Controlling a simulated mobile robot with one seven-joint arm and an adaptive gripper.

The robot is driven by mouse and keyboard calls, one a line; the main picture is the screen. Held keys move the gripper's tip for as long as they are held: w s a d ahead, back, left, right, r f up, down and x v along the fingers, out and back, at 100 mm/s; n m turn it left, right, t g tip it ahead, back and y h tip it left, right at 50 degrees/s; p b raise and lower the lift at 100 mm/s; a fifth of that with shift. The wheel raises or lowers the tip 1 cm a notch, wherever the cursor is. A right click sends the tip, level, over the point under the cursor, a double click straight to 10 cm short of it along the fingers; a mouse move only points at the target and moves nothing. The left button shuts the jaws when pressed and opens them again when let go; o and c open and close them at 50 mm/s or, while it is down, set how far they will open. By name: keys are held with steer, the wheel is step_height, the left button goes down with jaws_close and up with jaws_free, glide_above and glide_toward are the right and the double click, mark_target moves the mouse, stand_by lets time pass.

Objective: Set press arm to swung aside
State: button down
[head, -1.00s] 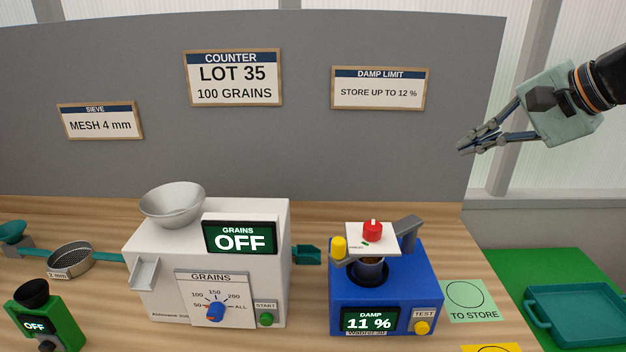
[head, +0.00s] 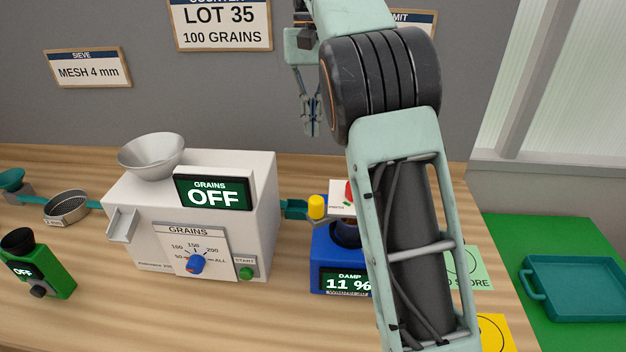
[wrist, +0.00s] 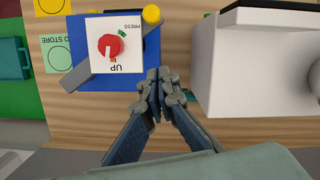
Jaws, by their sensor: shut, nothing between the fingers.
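The press arm is a grey bar (wrist: 76,77) on the blue damp meter (head: 325,248). A white plate (wrist: 112,44) marked PRESS and UP, with a red knob (wrist: 110,46), sits over the meter's cup, and the bar crosses beneath it. A yellow knob (head: 316,207) stands at the bar's left end; it also shows in the wrist view (wrist: 151,14). My gripper (head: 312,132) is shut and empty, above and behind the meter's left side. In the wrist view its fingertips (wrist: 157,80) point beside the plate, with no contact visible. My forearm hides the meter's right part.
The white grain counter (head: 255,220) with its funnel stands left of the meter, with a narrow gap between. A grey wall with signs (head: 87,68) stands behind. A green TO STORE card (head: 470,262) and a teal tray (head: 575,290) lie to the right.

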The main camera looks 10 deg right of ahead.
steer(key=shift+w+a+f+n+g+h, duration=0.2)
steer(key=shift+a+f+n+g+h, duration=0.1)
steer(key=shift+a+f+n, duration=0.35)
steer(key=shift+a, duration=0.15)
steer(key=s+d+f+b, duration=0.1)
steer(key=s+f+b, duration=0.1)
steer(key=s+f, duration=0.4)
steer(key=shift+x, duration=1.8)
steer(key=shift+w, duration=0.1)
